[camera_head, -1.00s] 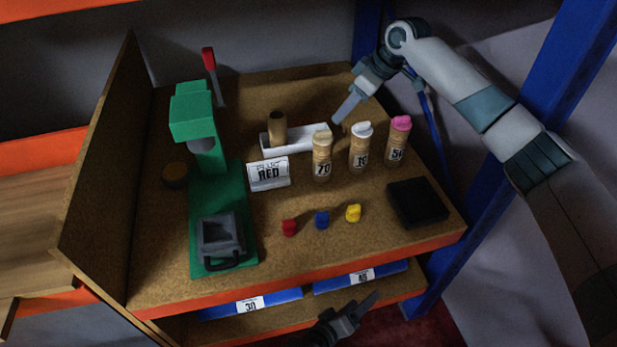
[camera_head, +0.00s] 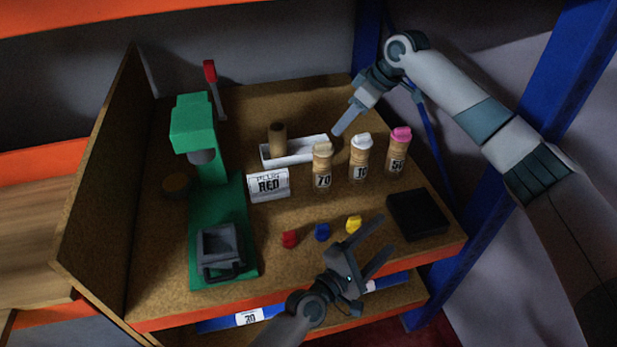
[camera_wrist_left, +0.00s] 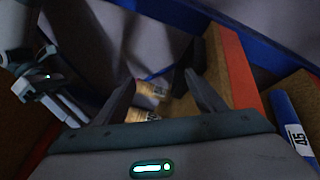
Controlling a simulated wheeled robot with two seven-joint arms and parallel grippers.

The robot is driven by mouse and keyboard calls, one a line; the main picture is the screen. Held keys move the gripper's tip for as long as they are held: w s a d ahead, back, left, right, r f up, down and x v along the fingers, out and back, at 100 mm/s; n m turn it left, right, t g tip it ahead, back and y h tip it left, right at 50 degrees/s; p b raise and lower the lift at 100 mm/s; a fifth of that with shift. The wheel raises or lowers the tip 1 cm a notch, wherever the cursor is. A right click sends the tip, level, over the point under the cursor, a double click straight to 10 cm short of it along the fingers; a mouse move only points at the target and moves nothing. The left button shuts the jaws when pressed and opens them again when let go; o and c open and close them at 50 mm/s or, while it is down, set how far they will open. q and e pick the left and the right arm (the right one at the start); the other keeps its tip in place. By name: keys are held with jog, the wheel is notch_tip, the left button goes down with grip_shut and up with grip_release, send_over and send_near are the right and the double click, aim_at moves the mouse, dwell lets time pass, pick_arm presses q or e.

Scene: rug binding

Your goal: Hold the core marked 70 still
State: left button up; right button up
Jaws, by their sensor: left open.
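The core marked 70 (camera_head: 322,172) is a tan cylinder with a beige cap, standing upright on the brown board in the head view. Beside it on the right stand a white-capped core (camera_head: 360,160) and a pink-capped core marked 50 (camera_head: 397,155). My left gripper (camera_head: 387,233) is open and empty over the board's front edge, in front of the cores and apart from them. My right gripper (camera_head: 338,130) is behind the core marked 70, and its finger gap cannot be made out. The left wrist view shows tan cylinders (camera_wrist_left: 148,92) between the open fingers; their labels cannot be read.
A green press (camera_head: 205,190) stands at left, with a "PLUG RED" card (camera_head: 268,185) beside it. A white tray (camera_head: 305,150) with a brown cylinder is behind. Red (camera_head: 289,239), blue (camera_head: 322,232) and yellow (camera_head: 353,224) plugs lie in front. A black block (camera_head: 417,215) sits at right.

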aim_at(318, 167)
pick_arm(q)
jog(key=w+a+n+y, duration=0.1)
jog(key=w+a+n, duration=0.4)
jog(key=w+a, duration=0.1)
jog(key=w+a+n+t+y, duration=0.1)
jog(key=w+a+n, duration=0.4)
jog(key=w, duration=0.1)
jog(key=w+a+r+n+t+y, duration=0.1)
jog(key=w+a+n, duration=0.4)
jog(key=w+a, duration=0.1)
jog(key=shift+w+a+y, duration=0.3)
jog(key=shift+y, duration=0.1)
jog(key=shift+w+f, duration=0.1)
jog(key=shift+w, duration=0.05)
jog(key=shift+x, duration=3.7)
